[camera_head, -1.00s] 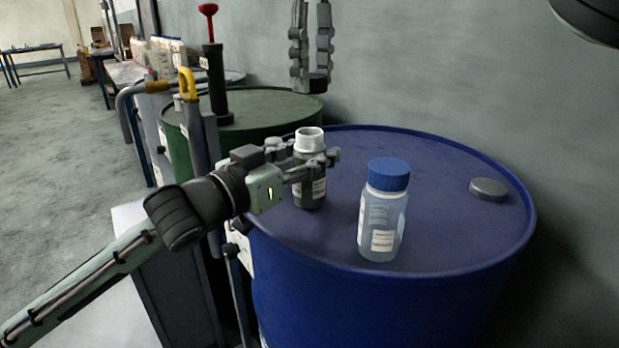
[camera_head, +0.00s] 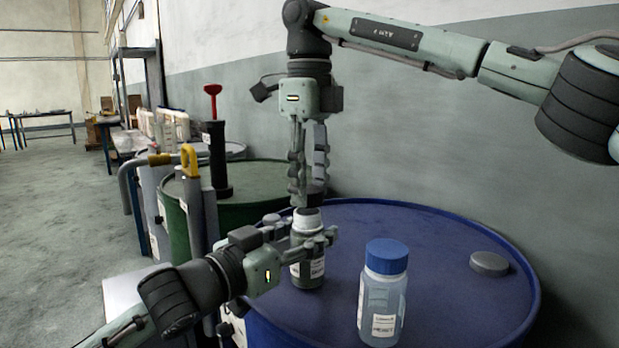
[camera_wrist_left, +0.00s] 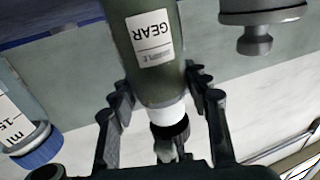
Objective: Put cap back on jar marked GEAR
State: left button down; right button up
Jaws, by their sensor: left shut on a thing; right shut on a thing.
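The dark jar (camera_head: 307,270) with a white neck stands upright at the near left of the blue drum. In the left wrist view, the jar (camera_wrist_left: 150,50) shows a label reading GEAR. My left gripper (camera_head: 303,236) is shut around its upper part, with fingers on both sides in the left wrist view (camera_wrist_left: 163,95). My right gripper (camera_head: 310,190) points down from above, shut on a dark cap (camera_head: 314,198) at the jar's mouth. The cap also shows at the neck's end in the left wrist view (camera_wrist_left: 171,131). I cannot tell whether it is seated.
A clear jar with a blue lid (camera_head: 383,290) stands to the right on the blue drum (camera_head: 450,270). A grey round bung (camera_head: 489,263) is at the drum's right. A green drum (camera_head: 262,180) with a red-handled pump (camera_head: 214,150) stands behind. A wall bounds the right.

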dwell(0.3)
jog(key=shift+f, duration=0.9)
jog(key=shift+f, duration=0.6)
